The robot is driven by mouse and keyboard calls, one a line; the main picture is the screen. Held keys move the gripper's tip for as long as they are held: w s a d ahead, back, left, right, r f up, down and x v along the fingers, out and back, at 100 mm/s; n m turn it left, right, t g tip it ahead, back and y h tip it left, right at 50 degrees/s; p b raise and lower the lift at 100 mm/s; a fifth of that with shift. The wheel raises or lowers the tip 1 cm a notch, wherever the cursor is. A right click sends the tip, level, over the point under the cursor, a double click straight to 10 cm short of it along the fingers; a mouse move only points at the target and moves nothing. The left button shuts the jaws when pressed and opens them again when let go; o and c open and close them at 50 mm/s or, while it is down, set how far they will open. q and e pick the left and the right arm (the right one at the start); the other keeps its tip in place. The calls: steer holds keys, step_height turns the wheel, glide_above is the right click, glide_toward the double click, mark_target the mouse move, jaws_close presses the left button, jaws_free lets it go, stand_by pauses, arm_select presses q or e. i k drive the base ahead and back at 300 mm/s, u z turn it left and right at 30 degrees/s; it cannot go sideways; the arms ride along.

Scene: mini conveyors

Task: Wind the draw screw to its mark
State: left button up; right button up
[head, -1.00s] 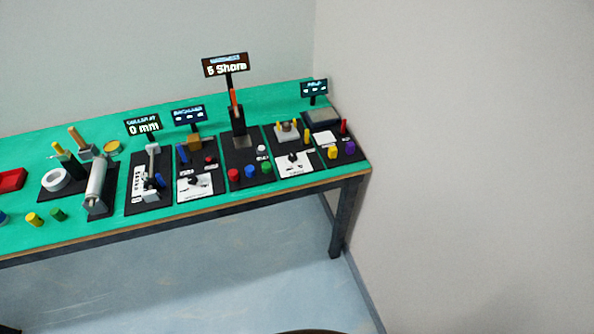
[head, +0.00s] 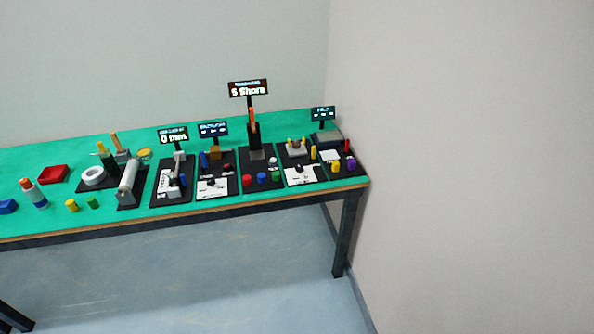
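A station with a sign (head: 173,136) reading "0 mm" stands on a black base plate (head: 157,200) in the middle of the green bench. Its grey upright mechanism (head: 175,184) has a white label and a small blue part beside it. This looks like the draw screw, but it is too small to make out a crank or a mark. Neither of my grippers is in view.
To the right are several more black-plated stations, one with a "5 Shore" sign (head: 248,88). To the left are a grey cylinder (head: 129,183), a white ring (head: 94,175) and a red tray (head: 67,174). The green bench (head: 115,217) ends near the right wall; floor in front is clear.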

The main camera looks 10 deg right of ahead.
mark_target(299, 169)
steer(key=u, duration=0.6)
steer(key=i, duration=0.8)
steer(key=u, duration=0.5)
